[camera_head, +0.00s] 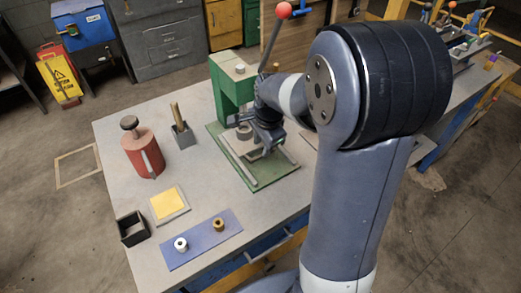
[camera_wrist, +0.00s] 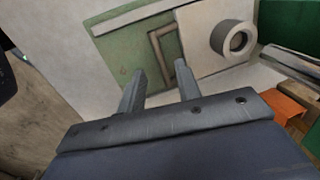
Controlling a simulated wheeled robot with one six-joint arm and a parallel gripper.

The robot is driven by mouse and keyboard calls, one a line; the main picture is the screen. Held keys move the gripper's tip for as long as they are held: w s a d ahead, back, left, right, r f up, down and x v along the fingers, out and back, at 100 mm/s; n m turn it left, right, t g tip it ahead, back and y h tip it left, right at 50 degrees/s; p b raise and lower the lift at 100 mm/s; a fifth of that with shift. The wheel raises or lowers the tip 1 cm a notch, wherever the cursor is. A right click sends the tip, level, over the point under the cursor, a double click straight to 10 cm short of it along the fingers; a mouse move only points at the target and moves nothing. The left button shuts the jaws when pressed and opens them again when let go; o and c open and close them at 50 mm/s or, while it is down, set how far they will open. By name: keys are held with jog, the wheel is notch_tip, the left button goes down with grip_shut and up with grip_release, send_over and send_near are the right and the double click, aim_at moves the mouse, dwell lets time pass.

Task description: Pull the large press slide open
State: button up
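The green press (camera_head: 232,92) stands on the grey table with its lever raised. Its pale slide (camera_head: 238,147) lies on a green base plate (camera_head: 262,182) between rails. In the wrist view the slide (camera_wrist: 200,62) carries a pale ring (camera_wrist: 235,39), and a brown bracket-like handle (camera_wrist: 155,45) sits at its edge. My gripper (camera_head: 262,148) is over the slide's area and hides part of it in the head view. The fingertips are near the handle; contact cannot be told.
To the left on the table (camera_head: 110,142) are a red cylinder (camera_head: 141,152), a grey holder (camera_head: 183,135), a yellow pad (camera_head: 168,203), a black open box (camera_head: 132,228) and a blue mat (camera_head: 200,240) with two small rings. The red-knobbed lever (camera_head: 274,40) rises close to my arm.

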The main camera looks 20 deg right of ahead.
aim_at(260, 156)
jog(key=shift+w+a+f, duration=0.1)
jog(key=shift+w+f, duration=0.1)
jog(key=shift+f, duration=0.85)
jog(key=shift+w+f, duration=0.15)
jog(key=shift+f, duration=0.9)
jog(key=shift+c, duration=0.2)
grip_shut()
